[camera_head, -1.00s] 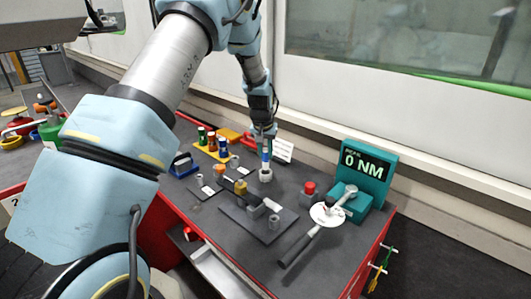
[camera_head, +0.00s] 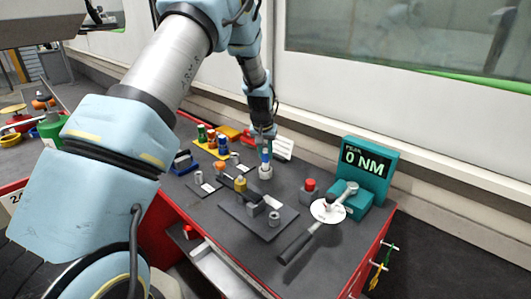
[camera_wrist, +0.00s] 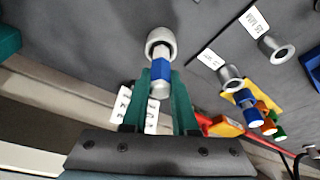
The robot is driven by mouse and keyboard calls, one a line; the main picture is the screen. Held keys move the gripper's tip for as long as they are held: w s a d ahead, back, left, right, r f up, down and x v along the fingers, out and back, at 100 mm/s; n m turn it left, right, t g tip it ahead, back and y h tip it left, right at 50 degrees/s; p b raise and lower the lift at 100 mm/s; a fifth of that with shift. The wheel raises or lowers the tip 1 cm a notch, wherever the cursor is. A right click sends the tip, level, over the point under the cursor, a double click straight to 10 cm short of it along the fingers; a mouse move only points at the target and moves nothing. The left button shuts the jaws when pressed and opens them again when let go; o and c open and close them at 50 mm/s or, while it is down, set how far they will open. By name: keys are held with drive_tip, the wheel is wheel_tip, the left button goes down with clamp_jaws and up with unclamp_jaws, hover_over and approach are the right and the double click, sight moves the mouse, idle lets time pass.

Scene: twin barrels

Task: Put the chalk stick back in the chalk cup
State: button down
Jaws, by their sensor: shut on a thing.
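My gripper (camera_head: 264,143) points down over the bench and is shut on the chalk stick (camera_head: 265,156), which shows a blue band. In the wrist view the stick (camera_wrist: 161,72) is blue with a pale end, held between my teal fingers (camera_wrist: 161,105). The chalk cup (camera_head: 265,173) is a small grey round holder directly below the stick. In the wrist view the stick's far end overlaps the mouth of the cup (camera_wrist: 160,42). The stick looks upright; how deep its tip sits in the cup I cannot tell.
A yellow rack (camera_head: 209,149) with coloured cylinders stands left of my gripper, and a white label card (camera_head: 284,149) just behind. A torque wrench (camera_head: 306,238) and a teal display (camera_head: 367,166) reading 0 NM are at right. A dark plate (camera_head: 241,219) with small fixtures lies in front.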

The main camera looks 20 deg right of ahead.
drive_tip(key=shift+f+b, duration=0.75)
drive_tip(key=shift+f, duration=0.5)
drive_tip(key=c, duration=0.6)
unclamp_jaws()
drive_tip(key=shift+r, duration=0.1)
drive_tip(key=b+v, duration=0.2)
drive_tip(key=v, duration=0.8)
drive_tip(key=shift+r, duration=0.3)
drive_tip(key=shift+s, duration=0.15)
drive_tip(key=s+a+r+n+y, duration=0.1)
drive_tip(key=s+a+n, duration=0.15)
drive_tip(key=a, duration=0.75)
drive_tip(key=s+a+r+n, duration=0.1)
drive_tip(key=s+a, duration=0.3)
drive_tip(key=a, duration=0.6)
drive_tip(key=s+a+n+g, duration=0.1)
drive_tip(key=s+a+n, duration=0.1)
drive_tip(key=s+a, duration=1.1)
drive_tip(key=shift+f+y, duration=0.15)
drive_tip(key=shift+y, duration=0.15)
